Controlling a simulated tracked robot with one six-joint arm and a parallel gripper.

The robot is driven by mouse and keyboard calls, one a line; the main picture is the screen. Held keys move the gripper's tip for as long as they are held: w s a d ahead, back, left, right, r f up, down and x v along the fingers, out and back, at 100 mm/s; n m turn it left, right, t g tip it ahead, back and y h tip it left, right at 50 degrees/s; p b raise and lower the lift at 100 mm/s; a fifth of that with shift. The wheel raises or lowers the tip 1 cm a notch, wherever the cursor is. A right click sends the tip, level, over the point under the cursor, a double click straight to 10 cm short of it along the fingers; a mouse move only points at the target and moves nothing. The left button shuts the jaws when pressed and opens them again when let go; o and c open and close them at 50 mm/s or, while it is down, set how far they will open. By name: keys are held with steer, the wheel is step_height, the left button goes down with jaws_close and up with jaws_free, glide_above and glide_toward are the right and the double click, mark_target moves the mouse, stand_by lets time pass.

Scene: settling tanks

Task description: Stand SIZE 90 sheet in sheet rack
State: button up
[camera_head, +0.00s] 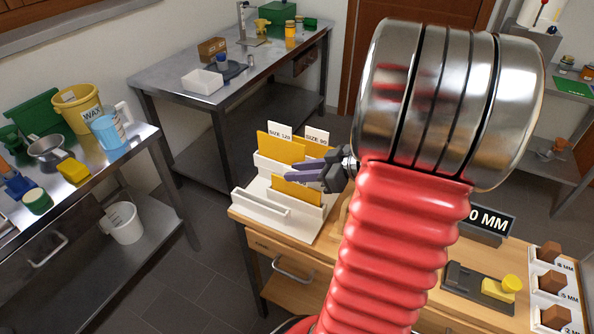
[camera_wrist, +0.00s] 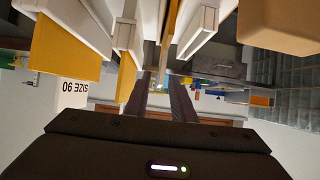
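The white sheet rack (camera_head: 262,207) stands on the left end of the wooden bench, with yellow sheets upright in it. A white SIZE 90 tag (camera_head: 316,136) shows at its back right, beside a SIZE 120 tag (camera_head: 279,131) above a yellow sheet (camera_head: 280,149). Another yellow sheet (camera_head: 296,191) stands nearer the front. In the wrist view the SIZE 90 tag (camera_wrist: 73,95) appears upside down by a yellow sheet (camera_wrist: 65,52). My gripper (camera_head: 303,168) is over the rack's right side. In the wrist view its fingers (camera_wrist: 160,78) are apart, with no sheet visibly clamped between them.
My red arm hides much of the wooden bench (camera_head: 262,226). Steel tables (camera_head: 215,93) are behind and left.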

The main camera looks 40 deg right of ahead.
steer(key=v, duration=1.1)
steer(key=shift+a+f, duration=0.1)
stand_by(0.5)
